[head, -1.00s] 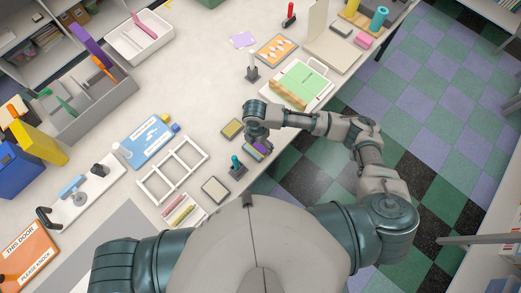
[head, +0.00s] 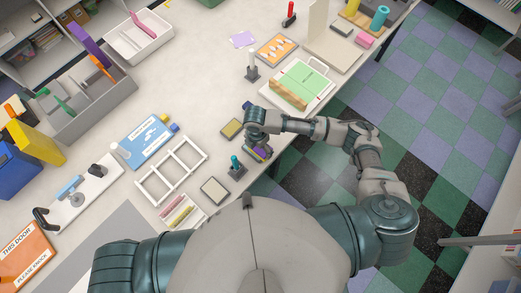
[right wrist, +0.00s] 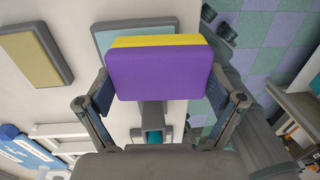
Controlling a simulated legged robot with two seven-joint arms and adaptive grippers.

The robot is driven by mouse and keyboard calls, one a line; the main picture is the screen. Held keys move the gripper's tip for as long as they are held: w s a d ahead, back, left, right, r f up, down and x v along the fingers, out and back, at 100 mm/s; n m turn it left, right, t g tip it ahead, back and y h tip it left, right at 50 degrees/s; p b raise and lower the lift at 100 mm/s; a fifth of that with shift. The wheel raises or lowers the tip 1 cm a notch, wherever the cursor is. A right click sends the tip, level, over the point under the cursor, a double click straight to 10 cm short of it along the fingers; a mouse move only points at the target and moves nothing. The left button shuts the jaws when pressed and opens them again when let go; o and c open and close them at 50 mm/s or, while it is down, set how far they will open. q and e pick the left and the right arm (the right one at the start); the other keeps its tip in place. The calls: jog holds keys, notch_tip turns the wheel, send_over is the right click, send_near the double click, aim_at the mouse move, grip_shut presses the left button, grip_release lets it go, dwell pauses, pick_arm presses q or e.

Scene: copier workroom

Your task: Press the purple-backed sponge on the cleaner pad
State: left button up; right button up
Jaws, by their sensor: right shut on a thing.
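The purple-backed sponge (right wrist: 160,75) is held between the two fingers of my right gripper (right wrist: 160,100). Its purple back faces the wrist camera, and a yellow layer shows along its top edge. In the head view my right gripper (head: 257,148) is over the table near its front edge, mostly hiding the sponge. A light blue-grey pad (right wrist: 101,39), likely the cleaner pad, lies behind the sponge in the right wrist view, partly covered by it. I cannot tell whether sponge and pad touch. My left gripper is out of view.
A yellowish pad (head: 231,129) and a teal-handled stamp (head: 237,167) stand close to the right gripper. A grey pad (head: 214,191) and a white grid frame (head: 171,170) lie further left. A green-and-white board (head: 299,84) lies beyond my right forearm.

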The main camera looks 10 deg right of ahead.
jog(key=shift+f, duration=0.45)
dwell(0.4)
jog(key=shift+f, duration=0.1)
dwell(1.8)
jog(key=shift+r+p, duration=0.5)
jog(key=shift+p, duration=0.3)
notch_tip(320, 180, up, 4)
jog(key=p, duration=0.3)
jog(key=shift+r, duration=1.05)
jog(key=shift+d, duration=0.1)
